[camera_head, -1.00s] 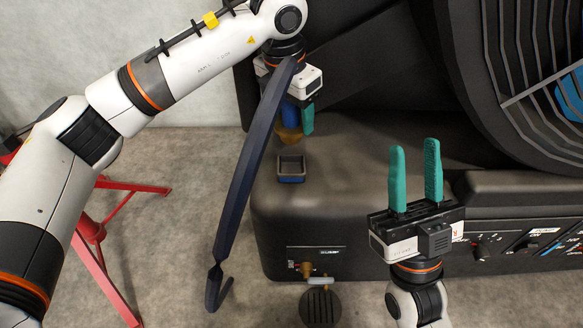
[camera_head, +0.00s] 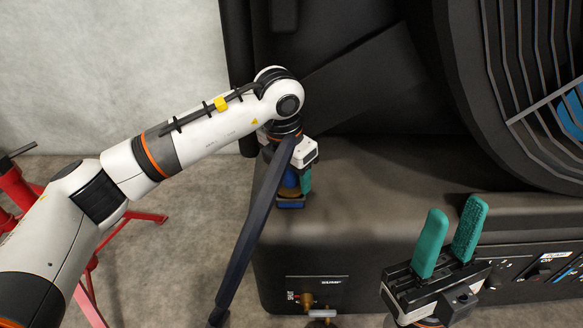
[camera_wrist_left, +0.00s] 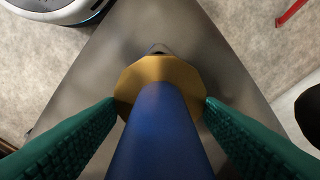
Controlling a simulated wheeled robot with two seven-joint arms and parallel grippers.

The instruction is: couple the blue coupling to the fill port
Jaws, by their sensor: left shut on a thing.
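My left gripper (camera_head: 293,180) is shut on the blue coupling (camera_head: 290,179), with a green finger on each side of its blue body in the left wrist view (camera_wrist_left: 158,140). A brass collar (camera_wrist_left: 150,76) sits at the coupling's far end. The square, blue-edged fill port (camera_head: 290,204) is on the dark tank top, right below the coupling in the head view. The coupling overlaps the port there, and I cannot tell whether they touch. The collar mostly hides the port in the wrist view. My right gripper (camera_head: 456,219) is open and empty, fingers up, at the lower right.
A long dark bar or hose (camera_head: 255,222) slants down from my left wrist in the head view. Brass fittings (camera_head: 308,301) and a switch panel (camera_head: 545,268) are on the tank's front. A red stand (camera_head: 20,190) is at the left. The tank top right of the port is clear.

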